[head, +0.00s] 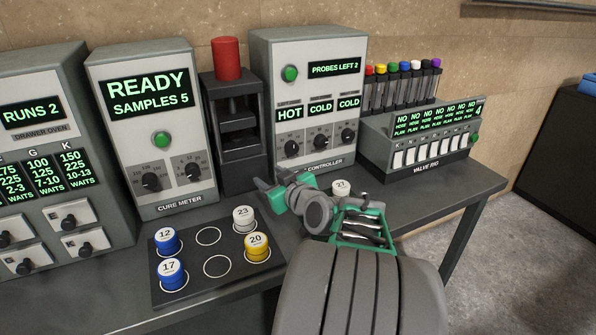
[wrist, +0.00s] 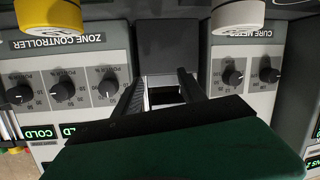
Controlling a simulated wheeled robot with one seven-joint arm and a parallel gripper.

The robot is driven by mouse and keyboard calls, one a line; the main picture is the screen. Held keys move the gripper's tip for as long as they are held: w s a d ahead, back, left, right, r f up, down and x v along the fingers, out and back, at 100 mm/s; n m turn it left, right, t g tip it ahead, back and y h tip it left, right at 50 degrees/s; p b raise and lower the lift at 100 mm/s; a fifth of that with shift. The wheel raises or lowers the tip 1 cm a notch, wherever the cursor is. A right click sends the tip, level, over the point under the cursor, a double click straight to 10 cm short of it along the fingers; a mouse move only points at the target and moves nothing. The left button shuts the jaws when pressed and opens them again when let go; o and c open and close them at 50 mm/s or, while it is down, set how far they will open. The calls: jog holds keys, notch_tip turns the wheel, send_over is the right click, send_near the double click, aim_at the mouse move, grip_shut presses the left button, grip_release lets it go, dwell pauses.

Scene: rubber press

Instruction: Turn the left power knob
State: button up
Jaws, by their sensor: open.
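The zone controller (head: 303,70) stands at the back of the bench with a row of three dark power knobs under its displays. The left power knob (head: 291,148) is below the display reading HOT; the other two displays read COLD. My gripper (head: 268,190) is low in front of the press and controller, apart from the knob. The wrist view is upside down, so the left power knob (wrist: 108,88) is the controller's rightmost knob there. It lies just left of my open, empty fingers (wrist: 158,82). The HOT display is hidden behind my gripper there.
The black press (head: 235,130) with a red top stands left of the controller. The cure meter (head: 150,120) is left of that. A tray (head: 208,295) with blue, white and yellow jars lies in front. The valve rig (head: 425,140) is at right.

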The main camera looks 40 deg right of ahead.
aim_at(293, 149)
jog(key=shift+o, duration=0.4)
jog(key=s+d+h, duration=0.1)
jog(key=d, duration=0.2)
jog(key=s+d+r+m+t+h, duration=0.1)
jog(key=d, duration=0.2)
jog(key=s+d+t+h, duration=0.1)
jog(key=d, duration=0.1)
jog(key=shift+s+d+r+m+b, duration=0.25)
jog(key=shift+d+r+m+b, duration=0.1)
jog(key=shift+d+r+m, duration=0.05)
jog(key=p+x, duration=0.1)
jog(key=x, duration=0.6)
jog(key=shift+w, duration=0.2)
jog(key=shift+c, duration=0.3)
grip_shut()
